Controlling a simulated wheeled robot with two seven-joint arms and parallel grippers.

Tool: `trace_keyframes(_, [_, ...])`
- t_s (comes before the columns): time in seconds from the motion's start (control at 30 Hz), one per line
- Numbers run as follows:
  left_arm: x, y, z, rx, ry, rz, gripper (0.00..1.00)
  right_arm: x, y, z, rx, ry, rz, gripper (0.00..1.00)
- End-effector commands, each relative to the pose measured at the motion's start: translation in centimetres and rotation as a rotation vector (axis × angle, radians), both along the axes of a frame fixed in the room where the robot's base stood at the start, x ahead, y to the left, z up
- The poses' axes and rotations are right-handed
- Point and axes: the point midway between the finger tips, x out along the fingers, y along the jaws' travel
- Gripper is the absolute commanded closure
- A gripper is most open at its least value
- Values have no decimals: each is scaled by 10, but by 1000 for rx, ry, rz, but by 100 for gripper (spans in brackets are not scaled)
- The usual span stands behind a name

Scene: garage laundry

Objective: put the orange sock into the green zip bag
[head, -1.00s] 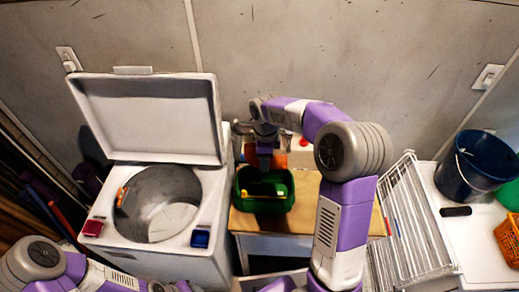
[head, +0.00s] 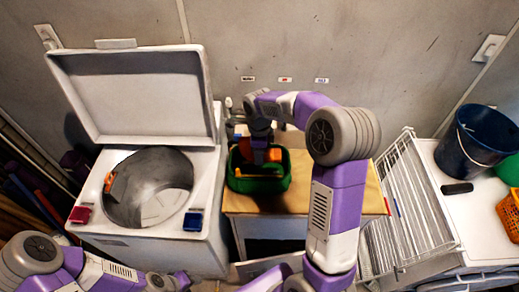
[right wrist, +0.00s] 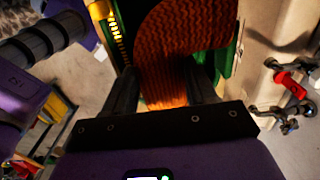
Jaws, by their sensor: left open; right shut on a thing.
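The green zip bag (head: 262,185) stands open on the wooden-topped table in the head view; its green side and yellow zip teeth (right wrist: 116,40) also show in the right wrist view. My right gripper (head: 262,158) reaches down into the bag's mouth from above. It is shut on the orange knitted sock (right wrist: 182,50), which fills the space between the fingers in the right wrist view. In the head view a bit of the sock (head: 274,155) shows beside the gripper, within the bag's rim. The sock's lower end is hidden. My left arm shows at the lower left; its fingers are out of view.
A washer (head: 150,245) with its lid up stands left of the table (head: 330,195). A white wire rack (head: 405,215) leans at the right. Beyond it are a blue bucket (head: 485,142) and an orange basket (head: 510,215). The table's right part is clear.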

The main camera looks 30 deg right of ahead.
Motion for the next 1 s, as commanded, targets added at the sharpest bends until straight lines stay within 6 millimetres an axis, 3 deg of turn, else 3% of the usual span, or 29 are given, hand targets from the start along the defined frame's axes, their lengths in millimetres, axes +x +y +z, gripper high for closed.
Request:
trace_keyframes(0.13, [0, 0, -10, 0, 0, 0, 57, 0, 0, -12, -1, 1, -1, 73])
trace_keyframes(0.47, [0, 0, -10, 0, 0, 0, 57, 0, 0, -13, 0, 0, 0, 73])
trace_keyframes(0.5, [0, 0, -10, 0, 0, 0, 57, 0, 0, -13, -1, 1, 0, 41])
trace_keyframes(0.67, [0, 0, -10, 0, 0, 0, 57, 0, 0, -13, -1, 1, 0, 16])
trace_keyframes(1.0, [0, 0, -10, 0, 0, 0, 57, 0, 0, -13, -1, 1, 0, 14])
